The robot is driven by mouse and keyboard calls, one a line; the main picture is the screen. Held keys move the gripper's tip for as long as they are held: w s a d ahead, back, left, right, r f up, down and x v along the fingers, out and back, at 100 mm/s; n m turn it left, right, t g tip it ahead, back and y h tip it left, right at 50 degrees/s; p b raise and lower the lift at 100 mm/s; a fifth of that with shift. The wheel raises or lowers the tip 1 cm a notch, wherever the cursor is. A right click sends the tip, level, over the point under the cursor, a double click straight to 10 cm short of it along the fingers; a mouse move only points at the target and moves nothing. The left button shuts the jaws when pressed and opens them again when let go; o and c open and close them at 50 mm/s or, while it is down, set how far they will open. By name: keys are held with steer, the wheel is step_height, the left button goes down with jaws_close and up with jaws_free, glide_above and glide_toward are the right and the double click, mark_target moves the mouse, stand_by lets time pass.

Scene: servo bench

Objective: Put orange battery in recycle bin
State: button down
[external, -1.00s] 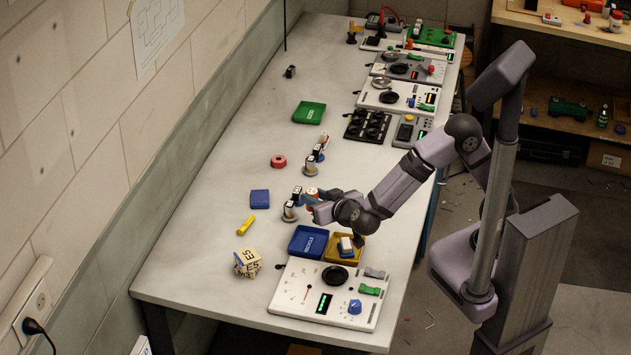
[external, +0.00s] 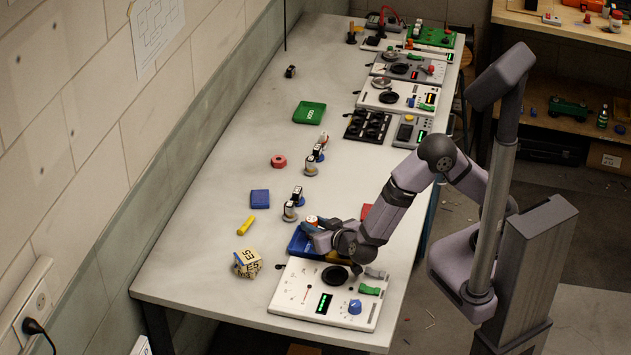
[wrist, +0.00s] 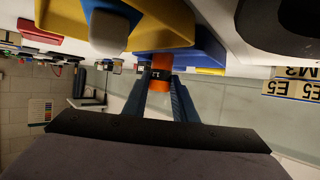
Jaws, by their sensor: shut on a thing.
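The orange battery (wrist: 161,68) is between my gripper's fingertips (wrist: 161,78) in the wrist view. My gripper is shut on it. In the external view the battery (external: 312,219) shows as a small orange and white spot at my gripper's tip (external: 313,224). The blue recycle bin (external: 294,244) lies just below and beside my gripper, partly hidden by it. The bin also shows in the wrist view (wrist: 207,48), close to the battery. I cannot tell whether the battery is over the bin or at its rim.
A yellow tray (wrist: 70,20) with a blue and white object in it adjoins the bin. A control panel (external: 290,298) is in front.

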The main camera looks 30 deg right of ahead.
steer(key=shift+f, duration=0.25)
steer(key=shift+f, duration=0.2)
steer(key=c, duration=1.4)
jaws_free()
steer(key=shift+c, duration=0.2)
steer(key=shift+r, duration=0.1)
steer(key=shift+r, duration=0.15)
steer(key=b+v, duration=0.1)
steer(key=v, duration=1.1)
